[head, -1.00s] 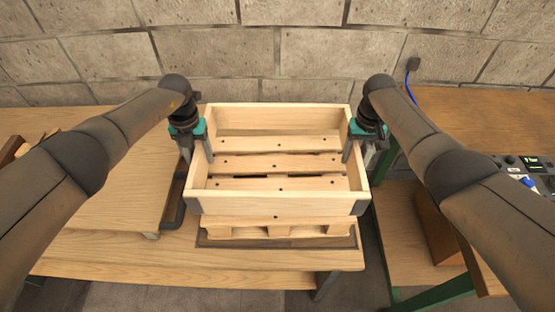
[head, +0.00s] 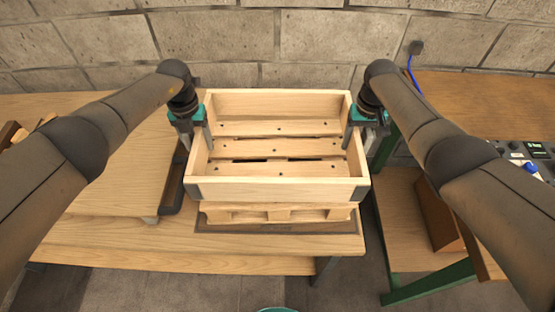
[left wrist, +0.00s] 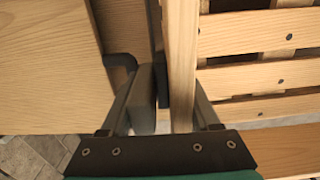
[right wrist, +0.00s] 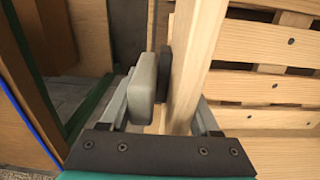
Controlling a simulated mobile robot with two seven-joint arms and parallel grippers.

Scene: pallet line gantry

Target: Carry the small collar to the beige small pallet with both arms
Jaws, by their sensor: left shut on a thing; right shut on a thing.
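The small collar (head: 277,190) is a rectangular frame of pale wood with dark metal corners. It is level over the beige small pallet (head: 277,213), whose slats show inside it. I see no clear gap between them at the front, but full contact is hard to tell. My left gripper (head: 197,142) is shut on the collar's left wall, which runs between its fingers in the left wrist view (left wrist: 181,60). My right gripper (head: 358,138) is shut on the right wall, also seen in the right wrist view (right wrist: 188,60).
The pallet stands on a dark mat on a wooden table (head: 150,258). A raised wooden board (head: 120,180) lies to the left. A green-framed bench (head: 470,95) with a control box (head: 525,160) stands to the right. A block wall is behind.

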